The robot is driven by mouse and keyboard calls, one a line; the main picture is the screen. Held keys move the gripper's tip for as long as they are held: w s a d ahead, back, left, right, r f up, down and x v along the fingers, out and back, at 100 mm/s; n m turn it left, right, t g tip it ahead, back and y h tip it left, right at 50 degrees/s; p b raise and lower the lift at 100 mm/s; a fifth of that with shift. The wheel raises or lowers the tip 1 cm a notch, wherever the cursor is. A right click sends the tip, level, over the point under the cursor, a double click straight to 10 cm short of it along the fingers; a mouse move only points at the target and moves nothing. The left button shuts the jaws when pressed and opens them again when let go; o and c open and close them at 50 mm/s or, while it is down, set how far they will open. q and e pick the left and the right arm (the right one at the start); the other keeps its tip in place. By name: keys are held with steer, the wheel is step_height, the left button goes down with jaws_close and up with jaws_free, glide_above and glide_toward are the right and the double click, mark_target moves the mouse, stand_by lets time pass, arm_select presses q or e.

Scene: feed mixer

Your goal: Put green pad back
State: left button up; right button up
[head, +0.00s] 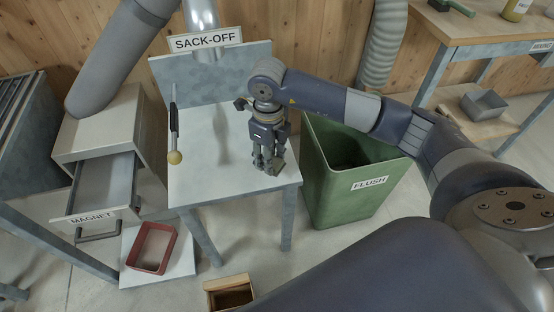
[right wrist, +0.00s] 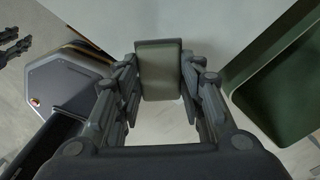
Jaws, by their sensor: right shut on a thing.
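My right gripper (head: 268,168) points down over the front right part of the white sack-off table (head: 205,165). In the right wrist view, my right gripper (right wrist: 160,85) is shut on the green pad (right wrist: 160,70), a grey-green block between its fingers. In the head view the fingers mostly hide the pad. I cannot tell whether the pad touches the tabletop. Dark finger-like parts at the left edge of the right wrist view look like my left gripper (right wrist: 14,46); they are cut off, and its opening is unclear.
A green FLUSH bin (head: 350,205) stands right of the table. A MAGNET drawer (head: 100,190) is open at left, with a red tray (head: 172,240) below. A wooden box (head: 230,292) is in front.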

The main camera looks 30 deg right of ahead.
mark_target(277, 160)
steer(key=shift+w+d+f, duration=0.1)
steer(key=shift+w+d, duration=0.05)
steer(key=shift+d, duration=0.4)
steer(key=shift+w+d+f, duration=0.1)
steer(key=shift+d, duration=0.55)
steer(key=shift+f, duration=0.45)
step_height(277, 160, down, 2)
steer(key=shift+f, duration=0.25)
steer(key=shift+f+b, duration=0.1)
steer(key=shift+b, duration=0.2)
steer(key=o, duration=0.9)
arm_select(q)
steer(key=shift+w+r, duration=0.25)
steer(key=shift+r, duration=0.25)
steer(key=shift+w+r, duration=0.25)
steer(key=shift+r, duration=0.25)
arm_select(e)
steer(key=shift+o, duration=0.2)
